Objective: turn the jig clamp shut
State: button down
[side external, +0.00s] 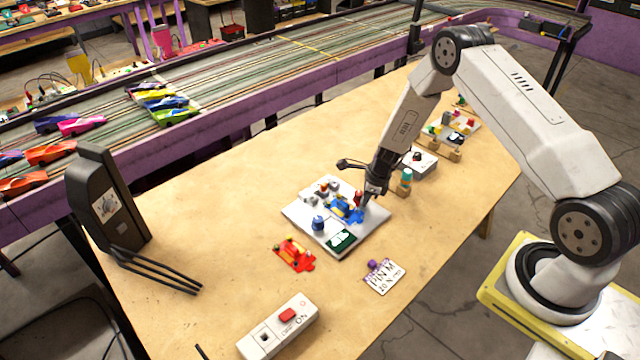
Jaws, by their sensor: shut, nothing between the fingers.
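The jig (318,240) is a pale plate lying on the wooden table, with a blue piece (343,211) mounted on it. Several small grey and red parts stand along its back side. A small red part (358,198) stands by the blue piece, close to my gripper. I cannot tell at this size which part is the clamp or how it is turned. My gripper (363,207) points down at the jig's right side, shut and empty. Its tips are at or just above the jig parts; I cannot tell whether they touch.
A "PIN M" card (384,278) and a switch box (278,328) lie nearer. A teal-topped part (406,176) and a white box (420,162) stand right of my gripper.

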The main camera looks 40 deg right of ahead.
aim_at(377, 205)
jog(key=shift+w+d+r, duration=0.1)
jog(key=shift+w+d, duration=0.25)
jog(key=shift+w, duration=0.05)
jog(key=shift+s+d, duration=0.5)
jog(key=shift+s, duration=0.1)
jog(key=shift+s+d+r, duration=0.1)
jog(key=shift+s+d, duration=0.3)
jog(key=shift+s, duration=0.25)
jog(key=shift+s+d, duration=0.4)
jog(key=shift+s, duration=0.2)
jog(key=v, duration=0.9)
jog(key=shift+r, duration=0.25)
